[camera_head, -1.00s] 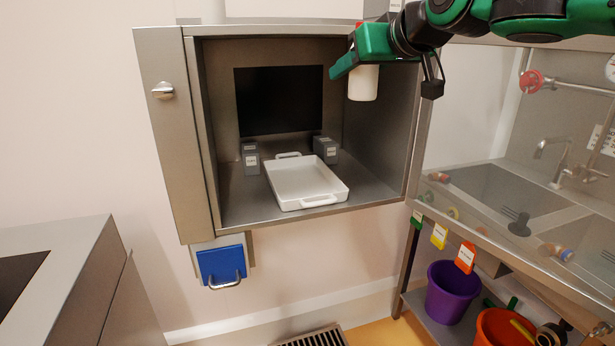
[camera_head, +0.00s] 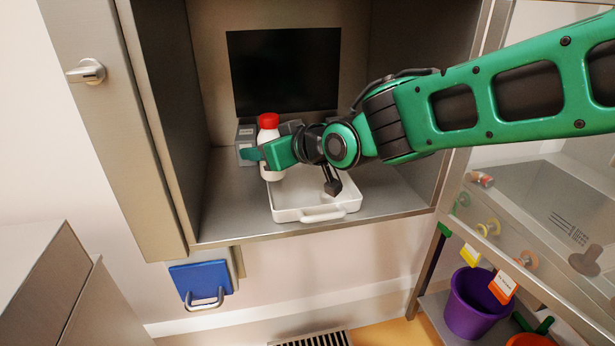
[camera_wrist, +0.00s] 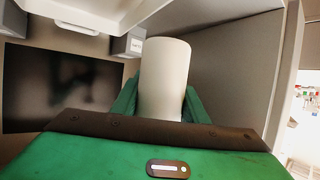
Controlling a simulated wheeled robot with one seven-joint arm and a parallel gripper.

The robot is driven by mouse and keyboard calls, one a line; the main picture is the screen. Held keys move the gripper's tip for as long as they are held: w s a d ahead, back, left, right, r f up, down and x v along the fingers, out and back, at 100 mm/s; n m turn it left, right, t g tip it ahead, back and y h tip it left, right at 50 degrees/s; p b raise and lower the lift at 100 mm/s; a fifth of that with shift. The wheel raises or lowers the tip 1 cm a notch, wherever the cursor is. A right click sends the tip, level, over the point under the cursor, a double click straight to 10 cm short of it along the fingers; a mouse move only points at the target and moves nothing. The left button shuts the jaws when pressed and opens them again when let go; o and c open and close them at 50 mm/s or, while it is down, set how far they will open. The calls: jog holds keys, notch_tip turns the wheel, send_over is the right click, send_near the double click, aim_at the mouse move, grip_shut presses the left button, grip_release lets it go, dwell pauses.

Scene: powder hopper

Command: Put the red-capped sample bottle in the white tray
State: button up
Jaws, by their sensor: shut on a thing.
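The white sample bottle (camera_head: 270,135) with its red cap (camera_head: 268,120) is upright in my green gripper (camera_head: 265,155). The gripper is shut on the bottle's body. In the wrist view the white bottle (camera_wrist: 165,65) stands out between the two green fingers (camera_wrist: 160,105); its cap is not seen there. The white tray (camera_head: 320,213) lies on the hopper floor, partly hidden by my arm. The bottle is at the tray's back left side in the head view; I cannot tell whether its base touches anything. The tray's edge and handle show in the wrist view (camera_wrist: 75,25).
Grey labelled blocks (camera_head: 246,140) stand behind the tray, partly hidden by my gripper and the bottle. The steel hopper walls (camera_head: 163,120) close in both sides, with a dark panel (camera_head: 283,72) at the back. The hopper floor left of the tray (camera_head: 225,205) is clear.

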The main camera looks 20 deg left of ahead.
jog(key=w+d+f, duration=0.2)
jog(key=w+d, duration=0.1)
jog(key=w+d+f, duration=0.3)
jog(key=shift+w+d+f, duration=0.2)
jog(key=shift+d+f, duration=0.1)
jog(key=shift+f, duration=2.1)
jog(key=shift+f, duration=0.1)
jog(key=o, duration=1.2)
